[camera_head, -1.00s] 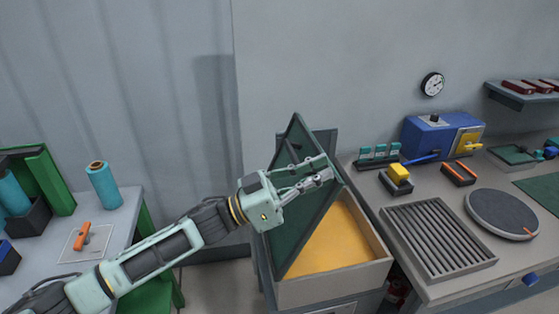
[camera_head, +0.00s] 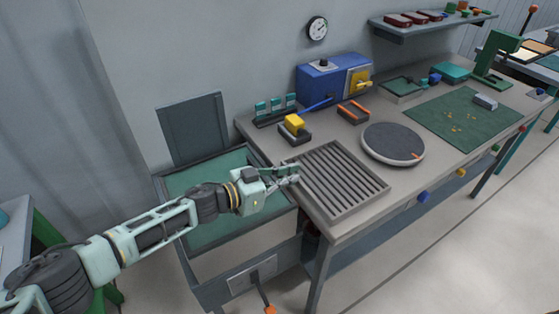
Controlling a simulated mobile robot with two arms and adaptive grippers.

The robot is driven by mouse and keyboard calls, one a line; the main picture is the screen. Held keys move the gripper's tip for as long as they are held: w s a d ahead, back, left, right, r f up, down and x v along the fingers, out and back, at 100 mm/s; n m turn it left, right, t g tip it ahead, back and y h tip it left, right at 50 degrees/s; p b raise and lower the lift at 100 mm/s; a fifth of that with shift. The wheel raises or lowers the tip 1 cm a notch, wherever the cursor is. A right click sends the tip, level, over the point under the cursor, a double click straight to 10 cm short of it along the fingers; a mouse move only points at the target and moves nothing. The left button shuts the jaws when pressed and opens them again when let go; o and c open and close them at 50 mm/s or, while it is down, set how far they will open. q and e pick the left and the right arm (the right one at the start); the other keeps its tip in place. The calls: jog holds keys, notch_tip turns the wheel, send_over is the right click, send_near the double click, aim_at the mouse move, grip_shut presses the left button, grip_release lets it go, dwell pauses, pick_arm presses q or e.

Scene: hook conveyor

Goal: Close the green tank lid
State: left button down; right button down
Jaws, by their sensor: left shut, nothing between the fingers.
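The green tank lid (camera_head: 208,172) lies about flat across the top of the tank (camera_head: 245,252), left of the workbench. The tank's inside is hidden beneath it. A dark grey panel (camera_head: 192,128) stands upright at the tank's back. My left gripper (camera_head: 294,174) is shut and empty, at the lid's right side by the workbench's left edge. My left arm crosses over the lid and hides part of it. I cannot tell whether the fingers touch the lid. My right gripper is not in view.
The workbench (camera_head: 330,230) is close on the right, with a ribbed grey tray (camera_head: 342,180), a round turntable (camera_head: 392,144), a yellow block (camera_head: 294,123) and a blue machine (camera_head: 325,82). An orange-tipped lever (camera_head: 262,292) sticks out at the tank's front.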

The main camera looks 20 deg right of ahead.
pick_arm(q)
jog(key=f, duration=0.2)
jog(key=d+f+y, duration=0.1)
jog(key=f, duration=0.1)
jog(key=d+f+y, duration=0.1)
jog(key=f, duration=0.2)
jog(key=shift+w+g, duration=0.25)
jog(key=shift+g, duration=0.05)
jog(key=shift+f+y, duration=0.4)
jog(key=shift+f, duration=0.15)
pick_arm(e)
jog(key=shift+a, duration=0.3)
pick_arm(q)
jog(key=shift+s+f, duration=0.1)
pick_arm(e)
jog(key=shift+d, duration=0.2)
pick_arm(q)
jog(key=shift+a, duration=0.1)
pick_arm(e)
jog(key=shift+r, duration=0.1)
